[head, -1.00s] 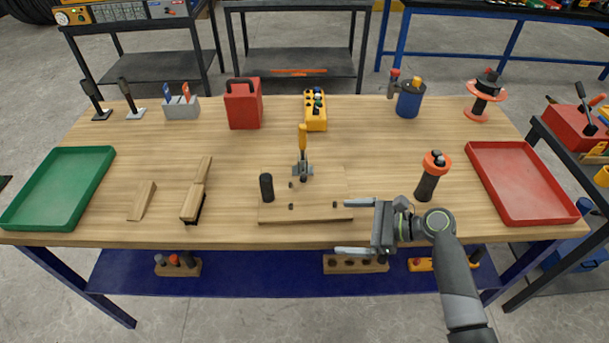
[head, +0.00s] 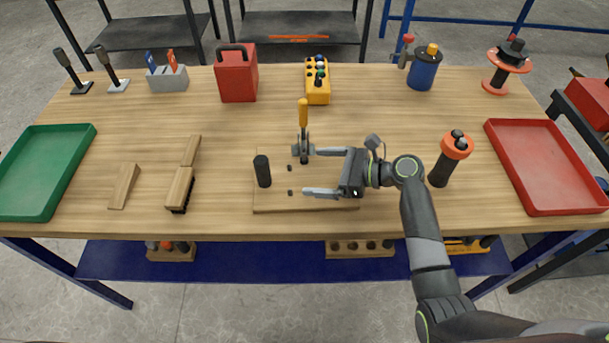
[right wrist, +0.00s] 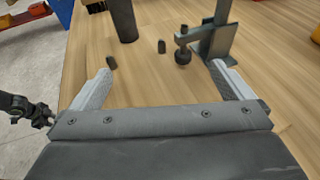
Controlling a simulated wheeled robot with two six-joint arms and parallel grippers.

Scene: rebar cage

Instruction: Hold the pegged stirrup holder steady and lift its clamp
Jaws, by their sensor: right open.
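The stirrup holder is a wooden board (head: 275,203) near the table's front edge, with small dark pegs (head: 290,168) and a black cylinder (head: 263,171). Its metal clamp (head: 304,152) has a yellow handle (head: 303,113) standing upright. The right wrist view shows the clamp's bracket (right wrist: 218,35) and dark foot (right wrist: 183,56), plus the cylinder (right wrist: 124,20). My right gripper (head: 311,171) is open and empty above the board, pointing left. Its far finger ends close beside the clamp; I cannot tell whether they touch.
Wooden blocks (head: 124,186) and a brush-like block (head: 180,189) lie left of the board. An orange-topped black cylinder (head: 441,174) stands close behind my right wrist. A green tray (head: 42,205) and a red tray (head: 565,207) flank the table.

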